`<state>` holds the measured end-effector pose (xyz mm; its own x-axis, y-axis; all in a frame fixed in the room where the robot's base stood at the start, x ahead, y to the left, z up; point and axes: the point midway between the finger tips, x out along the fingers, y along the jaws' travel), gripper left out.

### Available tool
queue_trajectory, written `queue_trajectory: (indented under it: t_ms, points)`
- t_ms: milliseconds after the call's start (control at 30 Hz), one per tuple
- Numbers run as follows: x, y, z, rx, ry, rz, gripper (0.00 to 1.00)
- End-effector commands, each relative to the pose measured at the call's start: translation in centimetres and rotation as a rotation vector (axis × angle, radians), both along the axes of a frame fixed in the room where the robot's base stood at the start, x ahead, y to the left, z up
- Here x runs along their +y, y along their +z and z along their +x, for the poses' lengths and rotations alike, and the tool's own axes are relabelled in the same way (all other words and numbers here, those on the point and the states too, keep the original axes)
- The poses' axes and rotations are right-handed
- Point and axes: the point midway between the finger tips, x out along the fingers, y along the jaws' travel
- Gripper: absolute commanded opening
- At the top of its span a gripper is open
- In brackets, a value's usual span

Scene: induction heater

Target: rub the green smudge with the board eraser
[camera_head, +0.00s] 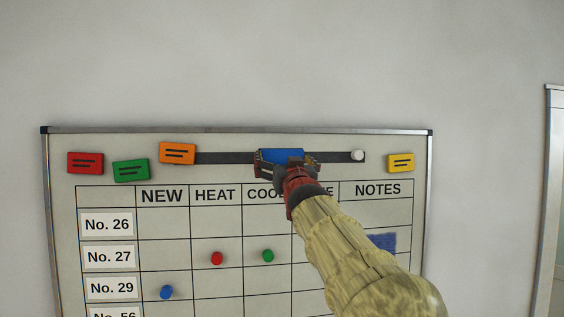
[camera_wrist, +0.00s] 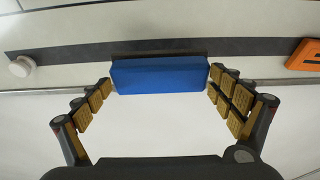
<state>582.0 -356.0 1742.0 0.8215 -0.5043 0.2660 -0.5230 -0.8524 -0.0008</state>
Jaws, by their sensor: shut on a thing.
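The board eraser (camera_head: 281,156) is a blue block with a dark back, lying against the dark strip near the top of the whiteboard. In the wrist view the eraser (camera_wrist: 160,76) sits level between my fingertips. My gripper (camera_head: 286,163) is shut on it, with one finger at each end; the gripper also shows in the wrist view (camera_wrist: 160,80). No green smudge shows in either view; my arm covers part of the table's right columns.
The whiteboard (camera_head: 110,196) has a metal frame. A white knob (camera_head: 357,156) sits at the strip's right end. Small round magnets dot the table. A door frame (camera_head: 553,180) stands at right.

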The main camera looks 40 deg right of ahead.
Motion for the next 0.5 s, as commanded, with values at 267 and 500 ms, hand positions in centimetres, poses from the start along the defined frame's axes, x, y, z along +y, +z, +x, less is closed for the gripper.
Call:
queue_trajectory:
  t_ms: [267, 500]
  points:
    - [0.86, 0.02, -1.42, 0.000, 0.000, -0.001, 0.73]
    - [0.86, 0.06, -1.43, -0.001, 0.000, -0.001, 0.73]
